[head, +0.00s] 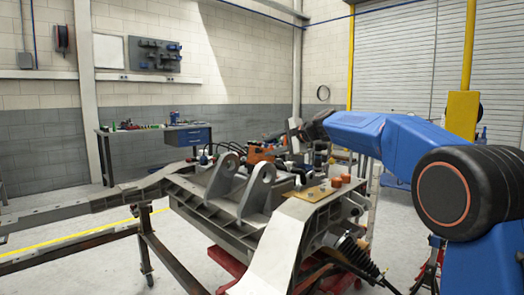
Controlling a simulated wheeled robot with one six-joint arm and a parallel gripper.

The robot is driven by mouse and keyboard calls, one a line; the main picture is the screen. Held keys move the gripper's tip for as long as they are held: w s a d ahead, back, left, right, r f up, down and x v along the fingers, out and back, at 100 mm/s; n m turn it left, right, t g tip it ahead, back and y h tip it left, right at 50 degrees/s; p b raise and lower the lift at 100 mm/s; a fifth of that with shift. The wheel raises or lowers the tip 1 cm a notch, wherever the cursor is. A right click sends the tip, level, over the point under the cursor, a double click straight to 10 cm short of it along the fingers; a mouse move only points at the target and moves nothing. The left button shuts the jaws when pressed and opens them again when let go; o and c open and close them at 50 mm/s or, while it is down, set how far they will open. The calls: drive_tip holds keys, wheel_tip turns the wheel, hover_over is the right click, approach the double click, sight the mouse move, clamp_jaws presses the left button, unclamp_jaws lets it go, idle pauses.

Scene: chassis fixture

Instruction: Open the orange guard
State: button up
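The orange guard (261,155) appears as a small orange part on the far side of the grey chassis (275,240), behind two upright lugs with round holes. It is partly hidden and too small to tell how far open it stands. My blue arm reaches in from the right. My gripper (295,137) is at its end, just right of the orange part and slightly above it. I cannot tell whether they touch, or whether the fingers are open or shut.
Two upright lugs (257,190) stand on the chassis in front of the orange part. Orange caps (336,182) sit on a brass-coloured plate to the right. A workbench (155,140) stands at the back wall.

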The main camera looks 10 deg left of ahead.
drive_tip(key=v, duration=0.9)
drive_tip(key=shift+d, duration=0.15)
drive_tip(key=shift+o, duration=0.2)
drive_tip(key=shift+s, duration=0.15)
